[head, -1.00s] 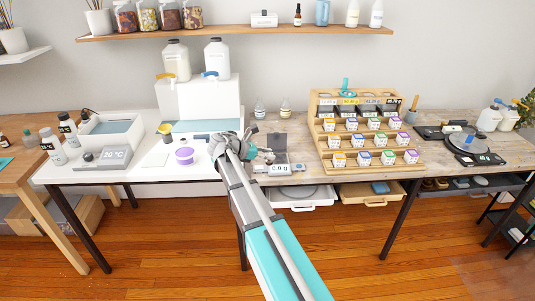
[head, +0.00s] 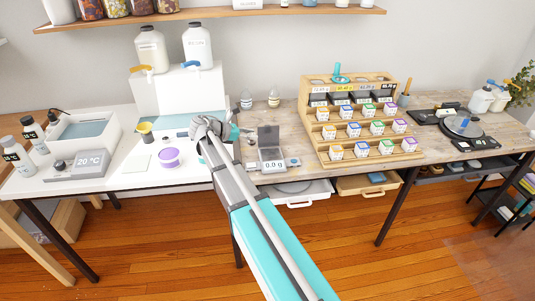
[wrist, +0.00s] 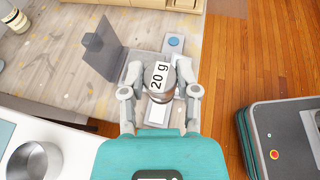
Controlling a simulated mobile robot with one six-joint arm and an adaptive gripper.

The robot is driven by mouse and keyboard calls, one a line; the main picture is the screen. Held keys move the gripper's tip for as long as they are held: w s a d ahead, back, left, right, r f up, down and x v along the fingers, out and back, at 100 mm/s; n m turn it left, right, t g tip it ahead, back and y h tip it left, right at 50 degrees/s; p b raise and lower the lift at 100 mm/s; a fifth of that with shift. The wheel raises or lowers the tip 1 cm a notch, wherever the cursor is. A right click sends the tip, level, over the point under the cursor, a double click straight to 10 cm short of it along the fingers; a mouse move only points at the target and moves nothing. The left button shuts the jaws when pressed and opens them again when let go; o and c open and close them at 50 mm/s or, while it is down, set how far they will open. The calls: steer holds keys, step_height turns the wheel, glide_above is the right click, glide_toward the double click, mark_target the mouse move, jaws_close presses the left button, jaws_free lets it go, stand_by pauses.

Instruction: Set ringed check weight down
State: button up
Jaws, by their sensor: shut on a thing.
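In the wrist view the weight is between the two fingers, in front of the small scale (wrist: 174,44). I cannot tell whether it touches the scale. The scale's grey lid (wrist: 101,48) stands open. In the head view the scale (head: 272,165) reads 0.0 g.
A purple-banded tub (head: 168,158) and a temperature unit (head: 90,160) stand left. A wooden rack (head: 350,120) of small labelled boxes stands right of the scale. A metal cup (wrist: 34,160) is at lower left in the wrist view. Bare bench lies behind the scale.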

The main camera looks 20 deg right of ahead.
steer(key=shift+s, duration=0.1)
steer(key=shift+s+d+r, duration=0.15)
steer(key=shift+s, duration=0.15)
steer(key=s+d+r+p, duration=0.2)
steer(key=s+d, duration=0.4)
steer(key=s, duration=0.3)
steer(key=shift+t, duration=0.3)
steer(key=shift+d+f, duration=0.1)
steer(key=w+d+f+b, duration=0.1)
steer(key=w+f+b, duration=0.2)
steer(key=w, duration=0.1)
steer(key=w+d+f+b, duration=0.1)
steer(key=w+f+b, duration=0.2)
steer(key=w, duration=0.1)
steer(key=w+d+f+b, duration=0.1)
steer(key=w+f+b, duration=0.2)
steer(key=w, duration=0.1)
steer(key=shift+w, duration=0.35)
